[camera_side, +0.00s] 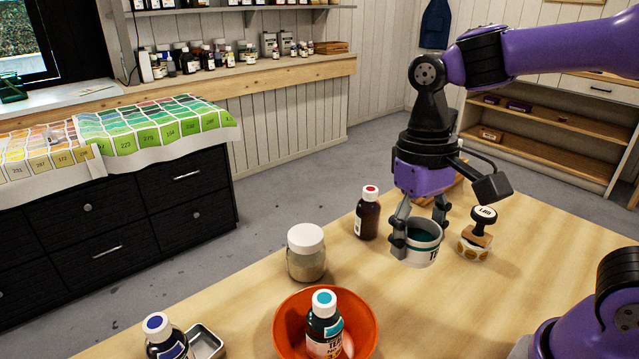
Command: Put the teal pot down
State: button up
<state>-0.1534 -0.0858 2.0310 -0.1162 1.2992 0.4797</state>
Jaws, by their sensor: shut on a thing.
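The teal pot (423,250) is a small white-walled pot with teal inside and dark lettering on its side. My gripper (418,236) points down and is shut on the pot, with one finger on its left side and the other at its far right side. The pot is over the right part of the wooden table (400,320). I cannot tell whether its base touches the tabletop.
A brown bottle with a red-dotted cap (368,214) stands left of the pot, a stamp (480,228) on a round roll right of it. A white-lidded jar (306,253), an orange bowl (283,325) holding a teal-capped bottle (324,325), a blue-capped bottle (164,340) and a metal tray (207,341) are nearer. Front-middle table is clear.

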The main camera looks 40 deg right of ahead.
jog(key=s+a+f+m, duration=0.2)
jog(key=s+f, duration=0.1)
jog(key=s, duration=0.2)
jog(key=w+d+f, duration=0.1)
jog(key=d+f, duration=0.1)
jog(key=d, duration=0.1)
jog(key=w+d+f, duration=0.1)
jog(key=d+f, duration=0.1)
jog(key=d, duration=0.2)
jog(key=w+d+f, duration=0.1)
jog(key=d+f, duration=0.1)
jog(key=d, duration=0.1)
jog(key=shift+w+d+f, duration=0.15)
jog(key=shift+w+f, duration=0.05)
jog(key=shift+w, duration=0.15)
jog(key=shift+d+f, duration=0.15)
jog(key=shift+f, duration=0.05)
jog(key=shift+w+f, duration=0.1)
jog(key=shift+f, duration=1.8)
jog(key=o, duration=1.3)
jog(key=shift+f, duration=0.1)
